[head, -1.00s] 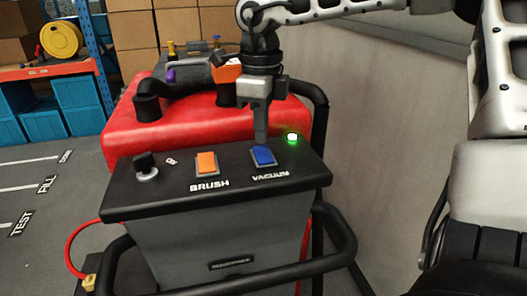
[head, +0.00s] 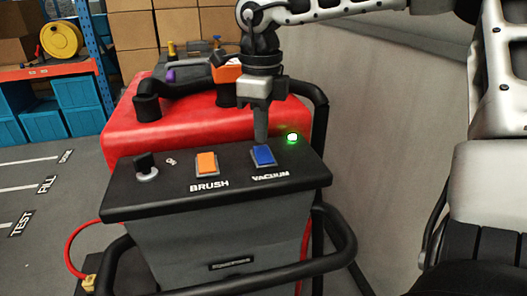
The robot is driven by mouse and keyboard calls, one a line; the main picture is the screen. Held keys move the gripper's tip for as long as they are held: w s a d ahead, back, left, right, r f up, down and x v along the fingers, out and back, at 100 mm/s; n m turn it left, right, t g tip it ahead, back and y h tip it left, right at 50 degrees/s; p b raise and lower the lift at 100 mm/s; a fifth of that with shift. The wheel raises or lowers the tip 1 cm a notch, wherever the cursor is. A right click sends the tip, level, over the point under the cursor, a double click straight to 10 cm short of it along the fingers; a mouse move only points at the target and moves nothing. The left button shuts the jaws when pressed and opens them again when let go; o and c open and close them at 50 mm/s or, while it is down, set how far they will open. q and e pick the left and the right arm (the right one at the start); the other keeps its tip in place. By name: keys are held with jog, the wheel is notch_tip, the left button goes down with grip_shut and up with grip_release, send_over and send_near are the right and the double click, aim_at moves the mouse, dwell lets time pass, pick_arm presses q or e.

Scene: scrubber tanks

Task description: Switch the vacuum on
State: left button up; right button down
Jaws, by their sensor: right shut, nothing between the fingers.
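The blue vacuum switch (head: 264,156) sits on the black control panel (head: 225,178) of the red scrubber, above the label VACUUM. A small lamp (head: 292,138) at its right glows green. My right gripper (head: 261,140) is shut and empty, pointing down, with its fingertips at the far edge of the blue switch. I cannot tell whether the tips touch it. My left gripper is not in view.
An orange BRUSH switch (head: 206,163) and a key knob (head: 146,166) are on the same panel to the left. The red tank (head: 200,125) with a black hose lies behind. A black handlebar (head: 240,276) runs in front. A grey wall (head: 390,130) stands right.

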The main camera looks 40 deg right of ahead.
aim_at(262, 149)
jog(key=shift+f, duration=0.1)
dwell(0.4)
jog(key=shift+f+b, duration=0.85)
jog(key=shift+f, duration=0.1)
dwell(0.4)
jog(key=shift+r+p, duration=2.5)
jog(key=shift+r, duration=1.1)
jog(key=shift+f, duration=0.1)
